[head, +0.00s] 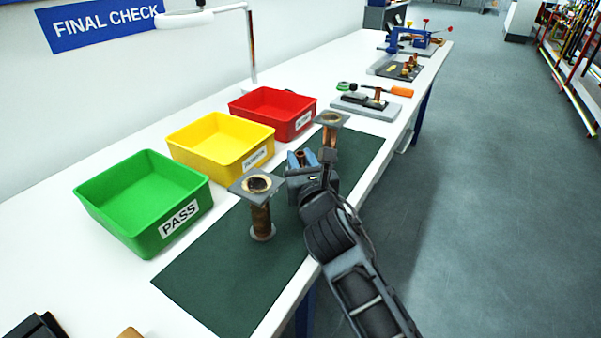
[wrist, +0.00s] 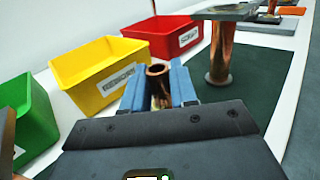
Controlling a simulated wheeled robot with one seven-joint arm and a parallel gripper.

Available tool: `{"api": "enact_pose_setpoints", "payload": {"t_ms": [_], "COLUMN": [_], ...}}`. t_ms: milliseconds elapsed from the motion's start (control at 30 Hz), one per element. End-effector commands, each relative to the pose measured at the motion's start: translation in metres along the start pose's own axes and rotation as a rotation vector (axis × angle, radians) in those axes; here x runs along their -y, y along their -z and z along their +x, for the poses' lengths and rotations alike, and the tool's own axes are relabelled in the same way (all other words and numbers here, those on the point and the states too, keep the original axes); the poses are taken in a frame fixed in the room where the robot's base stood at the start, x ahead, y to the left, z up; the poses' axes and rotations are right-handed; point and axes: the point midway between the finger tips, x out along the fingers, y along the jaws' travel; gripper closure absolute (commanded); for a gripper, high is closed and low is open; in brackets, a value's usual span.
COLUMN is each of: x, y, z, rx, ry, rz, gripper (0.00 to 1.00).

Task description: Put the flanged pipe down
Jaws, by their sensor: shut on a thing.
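My gripper (head: 301,160) is shut, its blue fingers on either side of a copper-coloured pipe, the flanged pipe (wrist: 158,75). In the wrist view the pipe's open round end points up between the fingers (wrist: 160,90). Its lower part and any flange there are hidden, so I cannot tell whether it touches the dark green mat (head: 225,285). Two other pipes with square top flanges stand upright on the mat. One (head: 261,218) is left of my gripper and nearer; the other (head: 330,131) is just beyond it, and shows at right in the wrist view (wrist: 218,55).
Green (head: 120,215), yellow (head: 196,153) and red (head: 293,130) bins line the mat's left side. A grey board with tools (head: 370,107) lies beyond the mat. The mat's near end is clear. The bench edge drops to the floor at right.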

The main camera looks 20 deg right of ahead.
Motion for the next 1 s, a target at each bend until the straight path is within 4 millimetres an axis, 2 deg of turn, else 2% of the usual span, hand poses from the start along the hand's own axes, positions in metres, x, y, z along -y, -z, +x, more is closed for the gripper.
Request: {"api": "enact_pose_setpoints", "payload": {"t_ms": [67,333,700,733,1000], "x": [0.000,0.000,0.000,0.000,0.000], "y": [0.001,0.034,0.037,0.038,0.037], "z": [0.002,0.001,0.001,0.001,0.001], "rx": [0.003,0.001,0.003,0.000,0.000], "ry": [0.000,-0.001,-0.001,0.000,0.000], "rz": [0.000,-0.001,0.000,-0.001,0.000], "gripper": [1.00,1.00,1.00,0.72,0.47]}}
